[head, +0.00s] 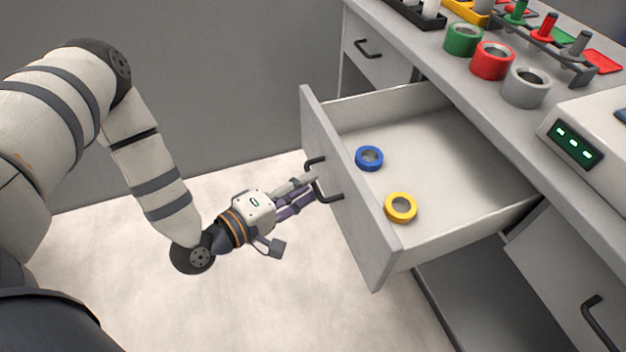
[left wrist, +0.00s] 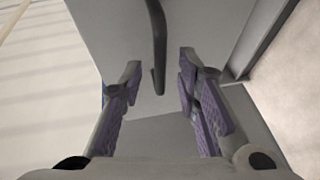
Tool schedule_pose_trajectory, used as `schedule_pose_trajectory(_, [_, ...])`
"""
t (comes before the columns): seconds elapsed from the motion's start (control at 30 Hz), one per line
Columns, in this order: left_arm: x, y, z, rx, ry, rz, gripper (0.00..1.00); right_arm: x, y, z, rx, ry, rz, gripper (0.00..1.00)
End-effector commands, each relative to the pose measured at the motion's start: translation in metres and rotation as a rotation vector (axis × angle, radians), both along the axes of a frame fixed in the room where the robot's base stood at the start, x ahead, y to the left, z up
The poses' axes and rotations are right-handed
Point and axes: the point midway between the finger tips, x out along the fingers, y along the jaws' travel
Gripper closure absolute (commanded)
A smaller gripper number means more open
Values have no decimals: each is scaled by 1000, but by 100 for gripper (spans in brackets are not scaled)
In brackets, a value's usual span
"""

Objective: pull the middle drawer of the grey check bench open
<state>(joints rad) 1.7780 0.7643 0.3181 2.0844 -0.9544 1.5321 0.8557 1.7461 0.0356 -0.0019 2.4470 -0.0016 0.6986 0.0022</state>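The middle drawer (head: 350,190) of the grey check bench (head: 445,68) is pulled well out, with its inside showing. A blue ring (head: 369,158) and a yellow ring (head: 401,208) lie in it. Its dark bar handle (head: 326,182) is on the front panel, and it also shows in the left wrist view (left wrist: 158,45). My left gripper (head: 308,188) is at this handle. In the left wrist view its purple-padded fingers (left wrist: 160,80) are apart, with the handle's end in the gap between them and no finger visibly touching it. My right gripper is out of view.
Left and right drawers with dark handles (head: 368,48) (head: 594,322) flank the open one. Green, red and grey rings (head: 492,60), a peg rack (head: 540,45) and a white box with a green display (head: 575,143) stand on the bench top. The floor (head: 120,300) before the drawer is clear.

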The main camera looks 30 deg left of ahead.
Motion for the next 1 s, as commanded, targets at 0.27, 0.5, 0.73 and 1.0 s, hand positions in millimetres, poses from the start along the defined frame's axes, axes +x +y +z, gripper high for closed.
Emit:
schedule_pose_trajectory(0.27, [-67, 21, 12, 0, 3, 1, 70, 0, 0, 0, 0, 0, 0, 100])
schedule_pose_trajectory(0.5, [-85, 27, 16, 0, 0, 0, 70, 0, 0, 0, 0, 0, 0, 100])
schedule_pose_trajectory(0.73, [-85, 27, 16, 0, 0, 0, 70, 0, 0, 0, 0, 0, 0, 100])
schedule_pose_trajectory(1.0, [-100, -10, -18, 168, 182, -149, 70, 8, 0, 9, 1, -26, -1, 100])
